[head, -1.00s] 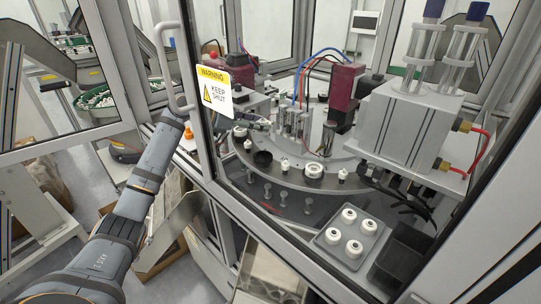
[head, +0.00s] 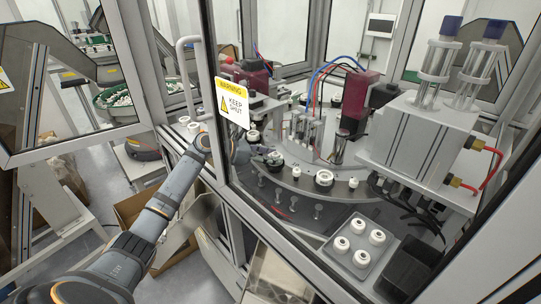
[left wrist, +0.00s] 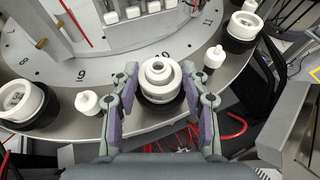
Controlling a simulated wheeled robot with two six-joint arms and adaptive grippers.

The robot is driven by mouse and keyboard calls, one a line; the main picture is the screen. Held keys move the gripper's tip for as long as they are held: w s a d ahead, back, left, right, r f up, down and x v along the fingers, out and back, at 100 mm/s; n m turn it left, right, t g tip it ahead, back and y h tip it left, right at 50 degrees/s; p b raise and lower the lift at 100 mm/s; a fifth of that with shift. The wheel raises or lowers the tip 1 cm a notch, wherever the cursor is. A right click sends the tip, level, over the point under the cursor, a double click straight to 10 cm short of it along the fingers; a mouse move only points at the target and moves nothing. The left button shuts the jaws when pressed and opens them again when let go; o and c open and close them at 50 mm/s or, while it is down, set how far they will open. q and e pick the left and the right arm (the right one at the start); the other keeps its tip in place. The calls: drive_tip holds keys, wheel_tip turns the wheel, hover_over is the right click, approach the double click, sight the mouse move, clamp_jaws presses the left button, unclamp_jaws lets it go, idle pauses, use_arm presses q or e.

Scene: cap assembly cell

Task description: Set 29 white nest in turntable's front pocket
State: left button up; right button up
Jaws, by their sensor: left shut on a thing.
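The white nest (left wrist: 160,82) is a round stepped ring between the fingers of my left gripper (left wrist: 159,72). The fingers are shut on it from both sides. It is upright over a dark round pocket at the turntable's rim (left wrist: 140,118); I cannot tell if it is fully seated. In the head view my left gripper (head: 258,153) reaches behind the door glass to the turntable (head: 335,185). The white nest (head: 275,157) shows only partly there. My right gripper is not in view.
Small white parts stand on pegs beside the pocket, one on the left (left wrist: 87,103) and one on the right (left wrist: 214,57). Neighbouring black holders carry white nests (left wrist: 20,100). A tray (head: 343,264) with several white nests stands front right. The door post is close to my arm.

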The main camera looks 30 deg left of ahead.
use_arm(q)
drive_tip(key=o, duration=1.2)
drive_tip(key=shift+f, duration=0.1)
drive_tip(key=shift+o, duration=0.2)
drive_tip(key=shift+a+r, duration=0.1)
drive_tip(key=shift+r, duration=0.1)
drive_tip(key=p+v, duration=0.8)
drive_tip(key=v, duration=0.3)
drive_tip(key=shift+s+r, duration=0.25)
drive_tip(key=shift+s, duration=0.05)
drive_tip(key=shift+a, duration=0.1)
